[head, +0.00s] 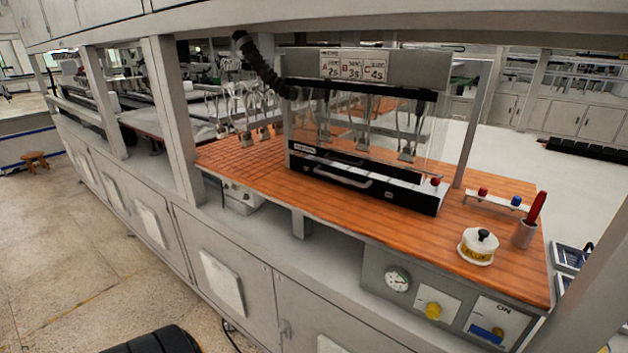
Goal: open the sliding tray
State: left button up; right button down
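The sliding tray (370,185) is a low black drawer front at the base of a clear-walled machine on the orange-brown bench. A pale bar handle (337,175) runs along the left part of its front. The tray looks pushed in under the clear enclosure (375,125); how far it is in is hard to tell at this angle. Neither of my grippers is in view.
A red button (435,182) sits at the machine's right end. A white round knob unit (478,246) and a cup with a red stick (526,232) stand at bench right. A frame post (173,120) rises at left.

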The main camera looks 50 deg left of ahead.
aim_at(427, 199)
jog(key=u, duration=1.15)
jog(key=l+u, duration=0.2)
jog(key=u, duration=0.3)
jog(key=k+l+u, duration=0.1)
jog(key=u, duration=0.35)
jog(key=k+l+u, duration=0.1)
jog(key=u, duration=0.4)
jog(key=l, duration=0.1)
